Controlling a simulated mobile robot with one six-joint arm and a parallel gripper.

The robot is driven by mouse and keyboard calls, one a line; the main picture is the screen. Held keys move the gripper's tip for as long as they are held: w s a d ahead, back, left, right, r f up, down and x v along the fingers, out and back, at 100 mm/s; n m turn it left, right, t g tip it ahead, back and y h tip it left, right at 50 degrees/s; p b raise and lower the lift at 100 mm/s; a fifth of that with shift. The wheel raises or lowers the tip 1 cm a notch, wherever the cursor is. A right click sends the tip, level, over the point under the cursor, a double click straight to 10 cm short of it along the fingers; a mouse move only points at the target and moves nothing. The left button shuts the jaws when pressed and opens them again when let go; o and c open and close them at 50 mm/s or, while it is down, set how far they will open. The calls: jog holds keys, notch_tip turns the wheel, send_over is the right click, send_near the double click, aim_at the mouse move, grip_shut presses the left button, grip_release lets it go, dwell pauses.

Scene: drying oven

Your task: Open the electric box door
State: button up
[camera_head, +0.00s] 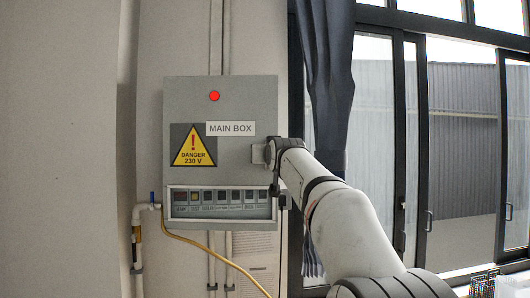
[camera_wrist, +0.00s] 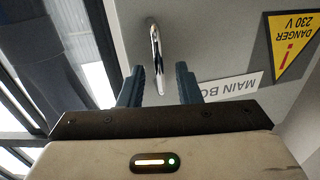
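The grey electric box (camera_head: 239,97) is on the wall in the head view, with its door flush and shut. It bears a red light, a yellow danger sign and a "MAIN BOX" label. My gripper (camera_head: 266,154) is at the right edge of the door, and my arm comes in from the lower right. In the wrist view a shiny metal handle (camera_wrist: 155,42) stands on the door. My gripper (camera_wrist: 159,72) is open, and the handle's near end reaches between its two dark fingers, with visible gaps. In the head view the handle is hidden or too small to tell.
A row of switches (camera_head: 222,196) is below the door. A pipe with a blue valve (camera_head: 151,199) and a yellow hose (camera_head: 207,250) are at the lower left. A dark curtain (camera_head: 327,80) and glass doors (camera_head: 465,150) are to the right.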

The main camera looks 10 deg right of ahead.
grip_shut()
dwell(0.4)
